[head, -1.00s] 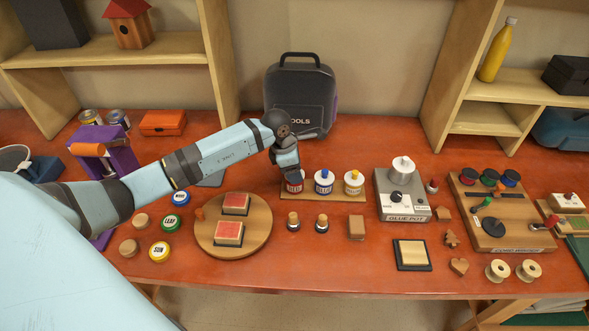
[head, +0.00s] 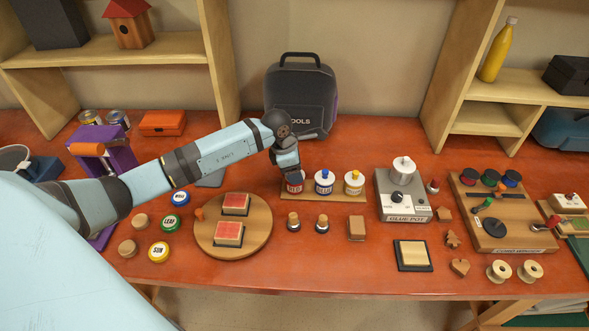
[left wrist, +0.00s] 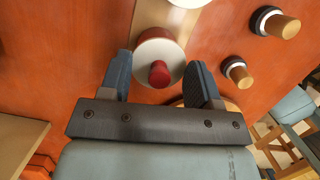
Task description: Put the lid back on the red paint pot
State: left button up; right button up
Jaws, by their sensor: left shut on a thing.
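The red paint pot (head: 295,186) stands at the left end of a wooden rack (head: 337,195), beside the blue pot (head: 324,184) and the yellow pot (head: 354,183). My left gripper (head: 291,170) is right above the red pot and hides its top in the head view. In the left wrist view my left gripper (left wrist: 160,80) has its fingers on both sides of a pale round lid (left wrist: 176,66) with a red knob (left wrist: 159,74). It is shut on this lid. The red pot's side shows just behind the lid; I cannot tell whether the lid is fully seated. My right gripper is out of view.
A round wooden board (head: 258,240) with two red-topped blocks lies left of the rack. Two small knobbed pieces (head: 293,221) (head: 322,223) stand in front of it. A glue pot unit (head: 403,205) is to the right, a dark tool bag (head: 301,95) behind.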

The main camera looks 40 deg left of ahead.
pick_arm(q)
jog(key=shift+f+b, duration=0.2)
jog(key=shift+b, duration=0.35)
dwell(0.9)
jog(key=o, duration=1.2)
jog(key=shift+r+p, duration=1.7)
jog(key=shift+r, duration=1.85)
grip_shut()
